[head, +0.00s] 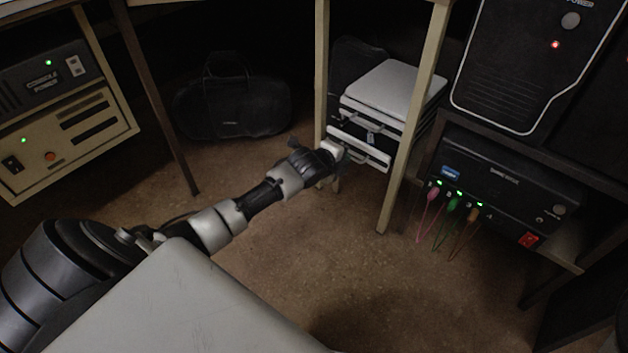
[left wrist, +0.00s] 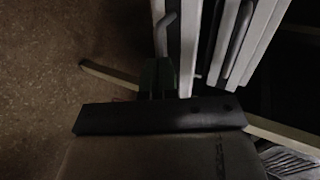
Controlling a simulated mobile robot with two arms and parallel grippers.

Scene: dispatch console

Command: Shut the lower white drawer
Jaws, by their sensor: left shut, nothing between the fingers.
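The white drawer unit (head: 398,88) stands under the desk, between two pale legs. The lower white drawer (head: 370,156) has its front standing out from the unit, with a dark gap above it. In the left wrist view the lower drawer's front (left wrist: 190,45) is an upright pale strip with a bent handle (left wrist: 165,35). My left gripper (head: 336,168) is at the left end of that front. In the left wrist view its shut, empty fingers (left wrist: 158,75) are close against the front near the handle; I cannot tell if they touch. My right gripper is out of view.
A pale desk leg (head: 408,130) stands just right of the drawer front, and another (head: 321,75) stands left of it. A black bag (head: 232,105) lies at the back. A black device with coloured cables (head: 505,180) is at the right. The floor in front is clear.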

